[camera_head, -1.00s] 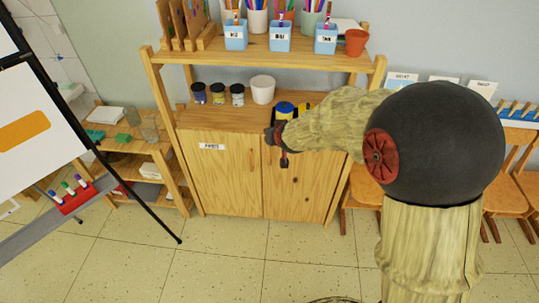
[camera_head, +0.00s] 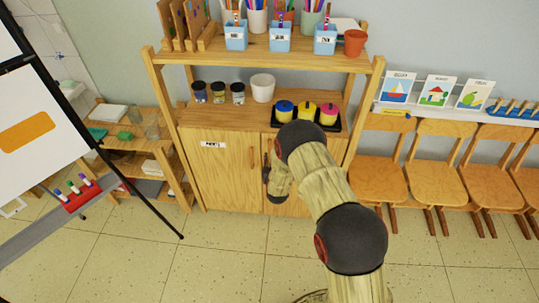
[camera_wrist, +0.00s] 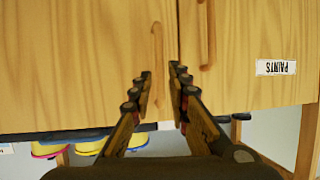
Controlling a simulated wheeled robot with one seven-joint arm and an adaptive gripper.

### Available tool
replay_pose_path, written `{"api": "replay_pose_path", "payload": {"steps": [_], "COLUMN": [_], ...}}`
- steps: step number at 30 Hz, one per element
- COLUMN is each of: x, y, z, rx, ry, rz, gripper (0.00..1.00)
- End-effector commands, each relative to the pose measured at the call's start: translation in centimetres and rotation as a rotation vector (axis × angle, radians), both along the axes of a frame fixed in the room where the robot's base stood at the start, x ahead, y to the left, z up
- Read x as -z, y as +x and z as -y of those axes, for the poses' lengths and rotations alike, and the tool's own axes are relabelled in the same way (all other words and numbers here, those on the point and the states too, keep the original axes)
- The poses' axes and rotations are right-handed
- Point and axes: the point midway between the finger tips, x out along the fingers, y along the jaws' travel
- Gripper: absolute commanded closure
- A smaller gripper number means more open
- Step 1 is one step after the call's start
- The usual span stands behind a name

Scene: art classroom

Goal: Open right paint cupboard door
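The wooden cupboard's right door (camera_head: 288,208) is shut, partly hidden behind my arm in the head view. In the wrist view, which shows the cupboard upside down, this right door (camera_wrist: 75,60) is on the left. Its slim vertical wooden handle (camera_wrist: 157,55) stands between and just beyond my fingertips. My gripper (camera_wrist: 160,73) is open, with a finger on each side of the handle's line; whether either touches it, I cannot tell. In the head view my gripper (camera_head: 266,172) is mostly hidden by my wrist. The left door (camera_head: 225,180), labelled PAINTS, is shut.
The left door's handle (camera_wrist: 206,35) is close beside my gripper. Three lidded pots sit in a black tray (camera_head: 336,127) on the cupboard top. Chairs (camera_head: 377,180) stand right; an easel (camera_head: 130,190) stands left. The floor in front is clear.

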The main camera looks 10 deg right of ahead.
Motion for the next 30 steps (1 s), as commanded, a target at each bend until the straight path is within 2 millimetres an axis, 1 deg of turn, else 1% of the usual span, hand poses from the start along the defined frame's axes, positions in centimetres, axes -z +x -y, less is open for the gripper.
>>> {"api": "replay_pose_path", "payload": {"steps": [1, 6, 12, 22, 30], "x": [0.6, 1.6, 2.2, 2.3, 2.3], "y": [0.8, 3.2, 5.0, 5.3, 5.3], "z": [0.2, 0.5, 0.6, 0.6, 0.6], "rx": [0.001, 0.001, 0.0, 0.0, 0.0], "ry": [0.0, 0.001, 0.0, 0.0, 0.0], "rz": [0.001, 0.0, 0.0, -0.002, -0.002], "gripper": [0.82, 0.82, 0.82, 0.82, 0.97]}}
